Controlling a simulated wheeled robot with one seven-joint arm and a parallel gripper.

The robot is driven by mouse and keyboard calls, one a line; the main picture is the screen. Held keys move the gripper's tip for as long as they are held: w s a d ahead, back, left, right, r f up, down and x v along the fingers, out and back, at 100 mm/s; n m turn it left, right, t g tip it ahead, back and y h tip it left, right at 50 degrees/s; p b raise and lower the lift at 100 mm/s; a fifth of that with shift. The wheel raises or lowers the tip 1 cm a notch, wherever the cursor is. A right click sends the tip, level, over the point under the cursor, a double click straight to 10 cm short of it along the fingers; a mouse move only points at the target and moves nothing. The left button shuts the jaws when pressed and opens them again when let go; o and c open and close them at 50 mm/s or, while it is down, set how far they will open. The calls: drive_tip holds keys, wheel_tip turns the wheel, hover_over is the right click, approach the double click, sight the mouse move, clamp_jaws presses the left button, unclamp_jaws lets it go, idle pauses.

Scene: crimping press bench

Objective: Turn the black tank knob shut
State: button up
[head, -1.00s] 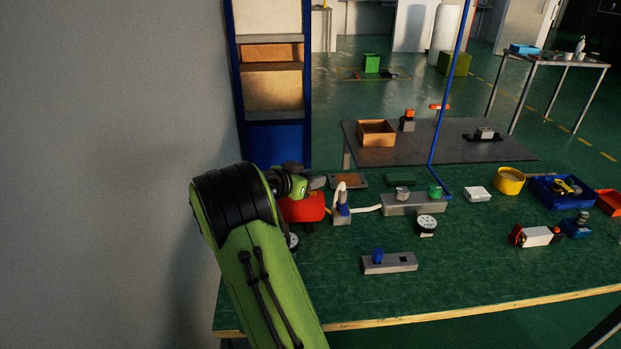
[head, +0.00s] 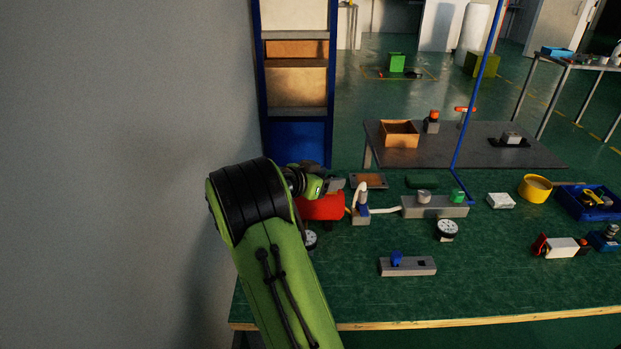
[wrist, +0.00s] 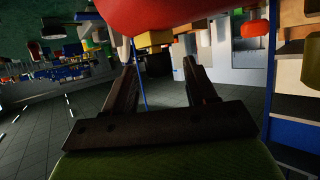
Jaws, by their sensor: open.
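The red tank (head: 322,207) stands at the left end of the green bench, partly behind my arm in the head view. My gripper (head: 334,185) is small there, just above or beside the tank's top. In the wrist view the red tank (wrist: 165,12) fills the top middle, close beyond the fingertips. My gripper (wrist: 160,72) is open, with nothing seen between its two fingers. I cannot make out the black knob for certain. A dark round part (wrist: 55,30) shows at the upper left of the wrist view, but I cannot tell what it is.
A white-and-blue fitting (head: 361,205) with a pale hose stands right of the tank. A grey block (head: 435,207) and round gauge (head: 447,230) are farther right. A grey strip with a blue knob (head: 407,266) lies in front. The bench front is mostly clear.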

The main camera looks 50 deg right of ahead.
drive_tip(key=p+v, duration=0.2)
drive_tip(key=v, duration=1.2)
drive_tip(key=shift+p, duration=0.35)
drive_tip(key=shift+s, duration=0.1)
